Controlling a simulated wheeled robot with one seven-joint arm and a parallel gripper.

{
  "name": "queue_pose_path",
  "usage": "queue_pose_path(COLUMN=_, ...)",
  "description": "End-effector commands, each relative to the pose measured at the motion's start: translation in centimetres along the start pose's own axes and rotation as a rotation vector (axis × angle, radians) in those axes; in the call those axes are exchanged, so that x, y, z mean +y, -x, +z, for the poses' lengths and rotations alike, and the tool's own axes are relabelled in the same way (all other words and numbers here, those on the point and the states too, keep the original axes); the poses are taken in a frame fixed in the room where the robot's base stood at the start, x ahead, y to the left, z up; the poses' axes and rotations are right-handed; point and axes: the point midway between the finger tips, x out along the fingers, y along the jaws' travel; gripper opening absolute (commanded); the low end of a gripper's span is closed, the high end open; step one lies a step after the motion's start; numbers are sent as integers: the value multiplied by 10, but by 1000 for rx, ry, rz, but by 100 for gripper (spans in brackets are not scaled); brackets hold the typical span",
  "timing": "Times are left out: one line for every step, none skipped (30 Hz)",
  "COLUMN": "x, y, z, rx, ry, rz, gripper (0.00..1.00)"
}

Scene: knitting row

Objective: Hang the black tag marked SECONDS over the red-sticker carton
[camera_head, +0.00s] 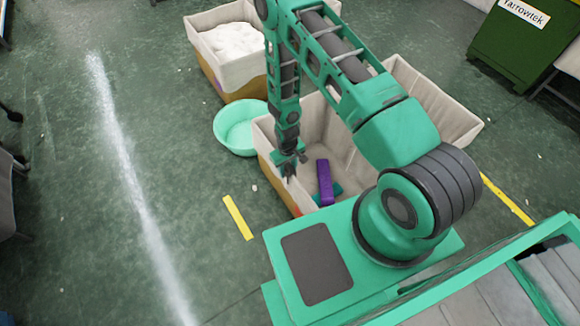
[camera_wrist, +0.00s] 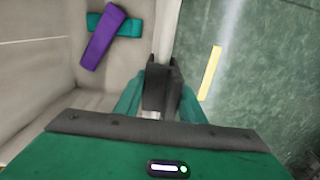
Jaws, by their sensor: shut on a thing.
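The carton (camera_head: 264,138) with pale lining stands below my arm. A small red-orange patch (camera_head: 296,208), which looks like the red sticker, shows low on its outer left side. My gripper (camera_head: 289,172) is at this carton's left wall. In the wrist view my gripper (camera_wrist: 158,100) is shut on a dark piece, which appears to be the black tag (camera_wrist: 160,82). The piece sits at the carton's rim (camera_wrist: 170,28); I cannot tell whether it touches or straddles it.
A purple bar (camera_head: 324,182) lies across a teal one (camera_head: 333,190) in the carton. A mint basin (camera_head: 238,130) and a carton (camera_head: 212,72) of white material stand behind. A green cabinet (camera_head: 510,45) is at the back right.

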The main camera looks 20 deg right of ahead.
Motion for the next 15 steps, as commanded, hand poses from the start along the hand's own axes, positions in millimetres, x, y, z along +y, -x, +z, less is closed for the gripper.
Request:
queue_pose_path(x=0, y=-1, z=0, rx=0, ry=0, rz=0, gripper=14)
queue_pose_path(x=0, y=-1, z=0, rx=0, ry=0, rz=0, gripper=14)
queue_pose_path(x=0, y=-1, z=0, rx=0, ry=0, rz=0, gripper=14)
queue_pose_path(x=0, y=-1, z=0, rx=0, ry=0, rz=0, gripper=14)
queue_pose_path(x=0, y=-1, z=0, rx=0, ry=0, rz=0, gripper=14)
queue_pose_path(x=0, y=-1, z=0, rx=0, ry=0, rz=0, gripper=14)
queue_pose_path(x=0, y=-1, z=0, rx=0, ry=0, rz=0, gripper=14)
queue_pose_path(x=0, y=-1, z=0, rx=0, ry=0, rz=0, gripper=14)
queue_pose_path(x=0, y=-1, z=0, rx=0, ry=0, rz=0, gripper=14)
queue_pose_path(x=0, y=-1, z=0, rx=0, ry=0, rz=0, gripper=43)
queue_pose_path(x=0, y=-1, z=0, rx=0, ry=0, rz=0, gripper=50)
queue_pose_path(x=0, y=-1, z=0, rx=0, ry=0, rz=0, gripper=58)
queue_pose_path(x=0, y=-1, z=0, rx=0, ry=0, rz=0, gripper=58)
queue_pose_path(x=0, y=-1, z=0, rx=0, ry=0, rz=0, gripper=58)
queue_pose_path(x=0, y=-1, z=0, rx=0, ry=0, rz=0, gripper=58)
